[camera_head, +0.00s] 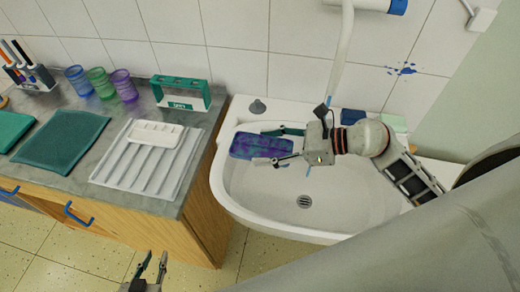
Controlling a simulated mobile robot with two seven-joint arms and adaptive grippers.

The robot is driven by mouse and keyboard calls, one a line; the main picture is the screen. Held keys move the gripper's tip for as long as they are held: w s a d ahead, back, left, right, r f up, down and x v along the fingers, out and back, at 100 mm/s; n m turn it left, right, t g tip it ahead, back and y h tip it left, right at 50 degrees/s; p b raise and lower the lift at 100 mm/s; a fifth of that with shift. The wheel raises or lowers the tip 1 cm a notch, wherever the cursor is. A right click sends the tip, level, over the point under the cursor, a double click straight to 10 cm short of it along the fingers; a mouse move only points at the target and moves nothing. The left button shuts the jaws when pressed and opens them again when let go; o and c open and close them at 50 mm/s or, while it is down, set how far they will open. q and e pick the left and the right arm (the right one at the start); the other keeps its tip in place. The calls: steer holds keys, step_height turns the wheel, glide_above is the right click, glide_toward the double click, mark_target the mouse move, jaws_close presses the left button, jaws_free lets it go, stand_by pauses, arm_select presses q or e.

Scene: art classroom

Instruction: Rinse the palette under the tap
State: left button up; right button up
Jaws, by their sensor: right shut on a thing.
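The palette (262,147), a rounded slab smeared blue and purple, is over the left part of the white sink (228,187). My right gripper (272,147) is shut on it, with one finger along its far side and one along its near side. A white tap spout (343,50) with a blue-ended body (385,5) comes down behind my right wrist; its outlet is hidden. A small blue streak shows below the gripper; I cannot tell if it is water. My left gripper (155,257) is open and empty at the bottom edge, in front of the counter.
A ribbed white drainboard (107,176) with a white palette-like tray (155,134) lies on the grey counter left of the sink. Several coloured cups (101,83), a green-and-white box (181,93) and a teal mat (62,140) are there too. The drain area (304,202) is clear.

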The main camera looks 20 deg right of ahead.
mark_target(293, 142)
steer(key=shift+w+d+f+b, duration=0.15)
steer(key=shift+d+b, duration=0.3)
steer(key=shift+d, duration=0.45)
steer(key=shift+w+d+f+b, duration=0.1)
steer(key=shift+d+f+b, duration=0.25)
steer(key=shift+d, duration=0.5)
steer(key=shift+w+d+f+b, duration=0.1)
steer(key=shift+d+b, duration=0.45)
steer(key=shift+d, duration=0.35)
steer(key=d+b, duration=0.2)
steer(key=d, duration=0.1)
steer(key=d+f+b, duration=0.1)
steer(key=d, duration=0.1)
steer(key=shift+w+d, duration=0.2)
steer(key=shift+d, duration=0.05)
steer(key=shift+r, duration=0.1)
steer(key=shift+s, duration=0.15)
steer(key=shift+s, duration=0.45)
steer(key=shift+w, duration=0.15)
